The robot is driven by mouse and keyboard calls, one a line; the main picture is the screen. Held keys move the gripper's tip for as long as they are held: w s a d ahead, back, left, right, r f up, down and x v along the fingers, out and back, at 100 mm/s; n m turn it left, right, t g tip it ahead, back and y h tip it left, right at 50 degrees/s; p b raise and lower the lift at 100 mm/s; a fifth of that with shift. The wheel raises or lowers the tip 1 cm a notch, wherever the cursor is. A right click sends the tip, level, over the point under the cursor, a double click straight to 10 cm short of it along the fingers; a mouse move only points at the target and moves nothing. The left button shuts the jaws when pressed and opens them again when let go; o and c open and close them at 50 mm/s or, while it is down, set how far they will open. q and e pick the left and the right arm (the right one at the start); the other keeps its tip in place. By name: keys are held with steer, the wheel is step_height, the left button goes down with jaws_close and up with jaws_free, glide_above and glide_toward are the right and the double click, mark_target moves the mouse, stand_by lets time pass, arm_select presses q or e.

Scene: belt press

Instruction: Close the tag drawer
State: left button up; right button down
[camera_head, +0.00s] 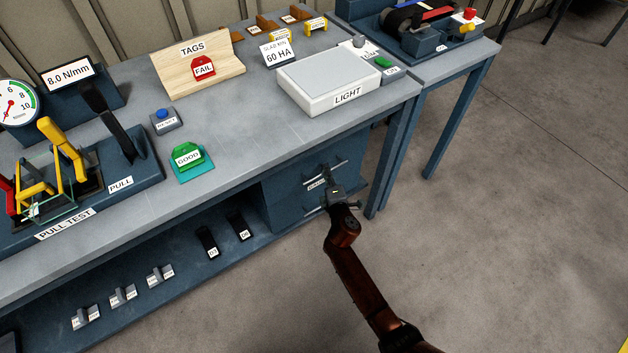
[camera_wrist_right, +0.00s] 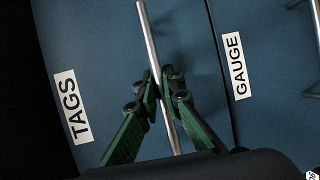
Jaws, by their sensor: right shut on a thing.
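The tag drawer (camera_wrist_right: 92,70) has a dark blue front with a white TAGS label in the right wrist view. Its handle (camera_wrist_right: 146,30) is a thin metal bar. My right gripper (camera_wrist_right: 160,85) is shut on this bar, with a green finger on each side of it. In the head view my right gripper (camera_head: 334,194) is at the lower handle of the drawer unit under the bench, and it hides much of that front. My left gripper is not in view.
The gauge drawer (camera_wrist_right: 222,40), with its own handle (camera_head: 325,172), is directly above the tag drawer. The bench top (camera_head: 235,150) holds a light box (camera_head: 330,82), a TAGS stand (camera_head: 198,62) and a pull tester. The floor (camera_head: 480,240) to the right is clear.

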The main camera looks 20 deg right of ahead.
steer(key=shift+w+f, duration=0.1)
steer(key=shift+w, duration=0.2)
steer(key=c, duration=2.3)
jaws_free()
steer(key=shift+s, duration=0.1)
steer(key=v, duration=1.2)
